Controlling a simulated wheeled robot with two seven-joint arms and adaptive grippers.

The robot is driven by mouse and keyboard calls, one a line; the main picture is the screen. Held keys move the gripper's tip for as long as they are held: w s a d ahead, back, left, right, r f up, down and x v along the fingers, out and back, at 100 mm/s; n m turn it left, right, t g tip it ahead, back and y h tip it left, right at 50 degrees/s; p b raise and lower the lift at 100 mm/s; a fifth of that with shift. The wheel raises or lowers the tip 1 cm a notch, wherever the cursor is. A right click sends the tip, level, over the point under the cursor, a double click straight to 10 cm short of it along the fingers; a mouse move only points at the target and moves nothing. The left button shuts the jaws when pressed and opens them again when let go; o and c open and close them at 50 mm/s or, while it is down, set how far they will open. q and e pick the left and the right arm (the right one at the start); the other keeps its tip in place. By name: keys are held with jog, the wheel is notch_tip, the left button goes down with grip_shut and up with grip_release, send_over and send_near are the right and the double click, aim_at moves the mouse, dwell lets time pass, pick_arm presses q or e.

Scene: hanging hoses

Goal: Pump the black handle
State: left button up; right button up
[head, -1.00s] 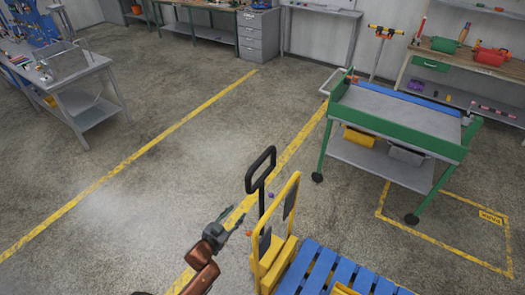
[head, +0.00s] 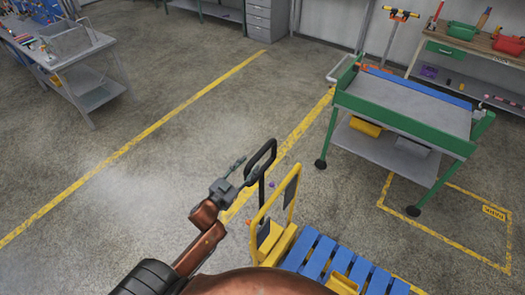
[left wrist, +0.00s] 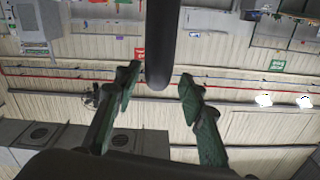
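The black handle (head: 262,160) is an upright loop on a thin post at the yellow pallet jack (head: 276,240). My left gripper (head: 243,168) is just left of the loop, with its fingers pointing toward it. In the left wrist view, the green-grey fingers (left wrist: 158,84) are spread apart. My right gripper is out of view.
A blue pallet (head: 325,265) lies right of the pallet jack. A green-framed cart (head: 405,125) stands behind it to the right. A workbench (head: 85,60) is at far left. The floor on the left is clear.

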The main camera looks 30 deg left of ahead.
aim_at(260, 154)
pick_arm(q)
jog(key=w, duration=0.4)
jog(key=w+d+p, duration=0.1)
jog(key=w, duration=0.2)
jog(key=shift+w, duration=0.4)
jog(key=c, duration=0.7)
grip_shut()
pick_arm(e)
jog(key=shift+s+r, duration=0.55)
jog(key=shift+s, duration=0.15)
